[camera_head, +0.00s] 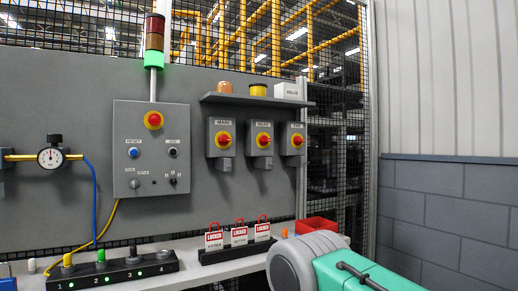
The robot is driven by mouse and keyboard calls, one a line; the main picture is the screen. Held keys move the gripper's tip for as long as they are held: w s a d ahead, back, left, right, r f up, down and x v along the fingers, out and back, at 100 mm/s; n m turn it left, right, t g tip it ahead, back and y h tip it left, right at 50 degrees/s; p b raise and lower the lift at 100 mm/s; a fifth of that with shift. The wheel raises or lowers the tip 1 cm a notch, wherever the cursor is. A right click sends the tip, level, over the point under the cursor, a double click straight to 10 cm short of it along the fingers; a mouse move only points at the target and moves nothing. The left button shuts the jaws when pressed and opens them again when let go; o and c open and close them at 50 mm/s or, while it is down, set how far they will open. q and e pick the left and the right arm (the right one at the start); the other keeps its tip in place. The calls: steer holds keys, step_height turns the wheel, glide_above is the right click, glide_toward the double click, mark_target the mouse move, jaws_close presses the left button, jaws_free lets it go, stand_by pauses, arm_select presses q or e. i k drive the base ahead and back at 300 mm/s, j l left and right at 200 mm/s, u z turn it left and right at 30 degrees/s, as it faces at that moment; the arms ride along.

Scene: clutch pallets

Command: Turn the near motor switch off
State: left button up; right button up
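Three grey switch boxes, each with a red knob on a yellow plate, hang side by side on the grey panel under a shelf. The left box (220,152) seems to be labelled MAIN. The middle box, which looks like the near motor switch (261,152), has a small label that seems to read NEAR. The right box (293,151) has a short label, perhaps FAR. The knob positions are too small to tell. Neither gripper shows. A grey and teal link, likely of my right arm, enters at the bottom right, below and right of the boxes, touching none.
A control box (152,185) with a red stop button and a lit green stack light (153,60) stands left. Red LOCKED padlock tags (239,236) stand in a black rack on the bench (205,270). A red bin (315,224) is right of them. The space before the switches looks clear.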

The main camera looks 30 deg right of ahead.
mark_target(263, 140)
steer(key=i+l, duration=0.1)
steer(key=l, duration=0.45)
steer(key=i+l, duration=0.1)
steer(key=l, duration=0.4)
steer(key=i+l, duration=0.1)
steer(key=l, duration=0.45)
steer(key=i+l, duration=0.1)
steer(key=l, duration=0.45)
